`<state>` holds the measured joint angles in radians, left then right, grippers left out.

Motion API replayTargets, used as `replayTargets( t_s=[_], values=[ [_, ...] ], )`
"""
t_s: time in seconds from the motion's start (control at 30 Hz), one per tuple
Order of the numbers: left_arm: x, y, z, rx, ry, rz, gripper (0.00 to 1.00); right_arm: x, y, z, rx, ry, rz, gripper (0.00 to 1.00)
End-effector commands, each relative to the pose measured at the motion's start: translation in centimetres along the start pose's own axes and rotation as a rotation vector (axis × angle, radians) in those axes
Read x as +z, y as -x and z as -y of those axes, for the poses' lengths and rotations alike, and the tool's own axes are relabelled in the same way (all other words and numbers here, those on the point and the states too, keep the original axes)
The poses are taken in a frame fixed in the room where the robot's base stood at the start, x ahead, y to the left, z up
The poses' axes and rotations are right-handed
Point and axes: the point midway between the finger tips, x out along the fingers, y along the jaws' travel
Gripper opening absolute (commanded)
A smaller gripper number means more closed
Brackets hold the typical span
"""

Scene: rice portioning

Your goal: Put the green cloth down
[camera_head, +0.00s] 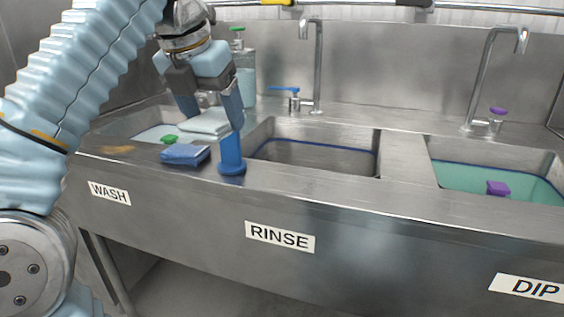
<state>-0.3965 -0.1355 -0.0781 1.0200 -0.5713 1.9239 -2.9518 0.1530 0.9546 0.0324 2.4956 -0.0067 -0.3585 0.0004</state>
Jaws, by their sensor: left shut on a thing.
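My left gripper (209,108) comes in from the upper left and points down, shut on a pale green folded cloth (207,123). The cloth is between the fingertips, over the front side of the wash basin. Part of its top is hidden by the fingers. I cannot tell whether its underside touches anything. My right gripper is out of view.
The rinse basin (315,157) is to the right. The dip basin (475,178) holds green liquid and a purple block (498,188).

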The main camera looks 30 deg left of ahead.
Motion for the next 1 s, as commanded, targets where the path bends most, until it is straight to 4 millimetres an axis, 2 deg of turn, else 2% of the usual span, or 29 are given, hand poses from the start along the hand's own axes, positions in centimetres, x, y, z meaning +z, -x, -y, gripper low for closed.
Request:
replayTargets(
  t_s=[0.17, 0.43, 0.5, 0.6, 0.83, 0.93, 1.0],
  values=[
    [0.8, -1.2, 1.4, 0.002, -0.004, -0.003, 0.44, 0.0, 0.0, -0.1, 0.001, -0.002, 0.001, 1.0],
    [4.0, -6.2, 6.9, 0.002, -0.004, -0.003, 0.44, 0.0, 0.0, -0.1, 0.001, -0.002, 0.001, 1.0],
    [4.1, -7.8, 7.7, 0.003, -0.003, -0.004, 0.44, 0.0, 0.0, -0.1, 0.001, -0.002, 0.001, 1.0],
    [4.2, -9.6, 8.7, 0.001, -0.002, -0.002, 0.44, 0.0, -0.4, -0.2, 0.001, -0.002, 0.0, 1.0],
    [4.5, -11.6, 9.8, 0.001, -0.001, -0.001, 0.44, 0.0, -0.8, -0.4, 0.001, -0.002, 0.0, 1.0],
    [4.6, -13.4, 10.7, 0.001, -0.001, -0.002, 0.44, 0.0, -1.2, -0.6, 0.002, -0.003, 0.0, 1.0],
    [4.0, -14.6, 10.5, 0.001, 0.0, -0.001, 0.44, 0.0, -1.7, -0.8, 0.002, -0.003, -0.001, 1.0]
  ],
)
